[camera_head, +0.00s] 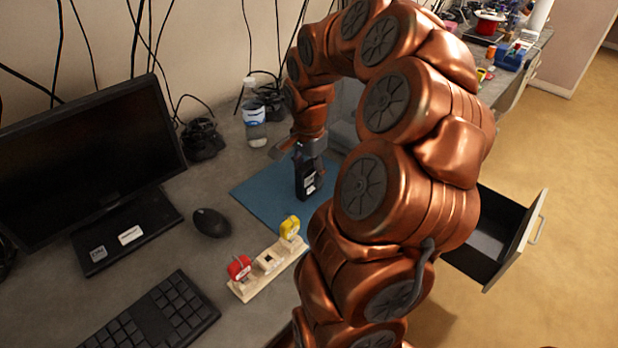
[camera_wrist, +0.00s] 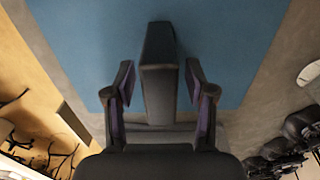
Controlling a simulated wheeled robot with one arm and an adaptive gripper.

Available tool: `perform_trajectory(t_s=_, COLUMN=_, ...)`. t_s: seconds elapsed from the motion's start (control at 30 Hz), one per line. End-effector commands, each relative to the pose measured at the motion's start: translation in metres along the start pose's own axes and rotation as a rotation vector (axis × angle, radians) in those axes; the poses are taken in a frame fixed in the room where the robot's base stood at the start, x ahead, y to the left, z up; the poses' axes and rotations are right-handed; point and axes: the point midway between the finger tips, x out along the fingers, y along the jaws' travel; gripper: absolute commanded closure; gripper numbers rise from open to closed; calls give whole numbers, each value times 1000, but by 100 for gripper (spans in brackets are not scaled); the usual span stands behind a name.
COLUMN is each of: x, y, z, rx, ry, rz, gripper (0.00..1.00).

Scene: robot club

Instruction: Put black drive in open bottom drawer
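The black drive (camera_head: 305,180) stands upright on the blue mat (camera_head: 262,198) on the desk. My gripper (camera_head: 311,165) reaches down over it. In the wrist view the drive (camera_wrist: 159,85) stands between the two fingers of my gripper (camera_wrist: 160,75), with a narrow gap showing on each side, so the gripper looks open around it. An open drawer (camera_head: 517,242) with a light handle sticks out at the right, below the desk level; its visible inside looks empty. My arm hides the desk's front edge and the rest of the drawer unit.
A mouse (camera_head: 211,222), keyboard (camera_head: 160,318) and monitor (camera_head: 90,150) are at left. A bottle (camera_head: 254,117) stands behind the mat. Open floor lies at right.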

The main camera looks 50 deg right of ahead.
Motion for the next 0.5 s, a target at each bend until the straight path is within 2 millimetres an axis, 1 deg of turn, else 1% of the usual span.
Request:
perform_trajectory(t_s=0.03, x=0, y=0, z=0, rx=0, ry=0, rz=0, gripper=53)
perform_trajectory(t_s=0.4, x=0, y=0, z=0, rx=0, ry=0, rz=0, gripper=92)
perform_trajectory(t_s=0.5, x=0, y=0, z=0, rx=0, ry=0, rz=0, gripper=100)
